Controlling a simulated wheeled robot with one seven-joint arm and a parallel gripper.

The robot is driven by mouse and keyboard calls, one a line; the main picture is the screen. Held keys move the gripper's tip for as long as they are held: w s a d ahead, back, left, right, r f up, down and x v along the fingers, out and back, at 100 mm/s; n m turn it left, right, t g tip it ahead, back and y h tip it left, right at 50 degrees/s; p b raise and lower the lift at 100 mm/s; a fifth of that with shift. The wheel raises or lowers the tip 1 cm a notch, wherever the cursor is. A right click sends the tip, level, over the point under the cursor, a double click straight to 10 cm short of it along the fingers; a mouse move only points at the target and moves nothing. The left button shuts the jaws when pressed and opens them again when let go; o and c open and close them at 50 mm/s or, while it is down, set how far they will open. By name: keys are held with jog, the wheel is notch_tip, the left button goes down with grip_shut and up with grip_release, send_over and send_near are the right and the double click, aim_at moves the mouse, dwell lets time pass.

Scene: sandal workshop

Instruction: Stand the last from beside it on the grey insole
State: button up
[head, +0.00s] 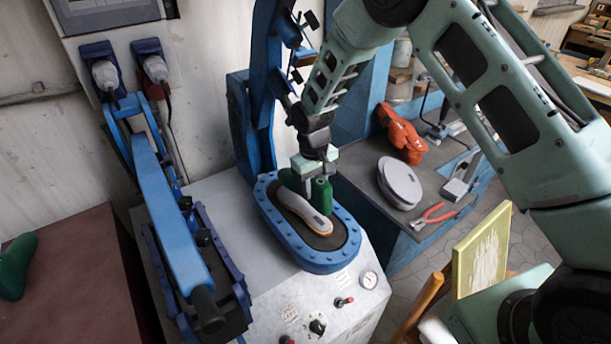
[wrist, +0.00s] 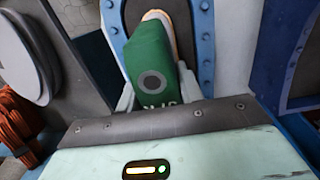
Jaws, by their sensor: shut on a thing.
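The green last (head: 321,193) is between the fingers of my gripper (head: 318,168), which is shut on it. In the wrist view the last (wrist: 148,62) shows a grey round mark on its near end, with a finger at each side. The grey insole (head: 301,208) with a tan edge lies on the dark pad of the blue oval bed. In the head view the last is at the insole's far right side and overlaps its edge. In the wrist view it hides most of the insole. I cannot tell whether the last touches the insole or pad.
The blue bolted rim (head: 322,262) surrounds the pad. A blue upright (head: 262,90) stands close behind it, and a blue lever press (head: 172,220) stands to the left.

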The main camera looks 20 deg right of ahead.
aim_at(315, 201)
jog(key=shift+w, duration=0.25)
jog(key=shift+s+f+b, duration=0.15)
jog(key=shift+f+b, duration=1.55)
jog(key=shift+f, duration=0.95)
jog(key=shift+f, duration=0.25)
jog(key=o, duration=1.1)
jog(key=shift+c, duration=0.2)
jog(key=shift+s, duration=0.1)
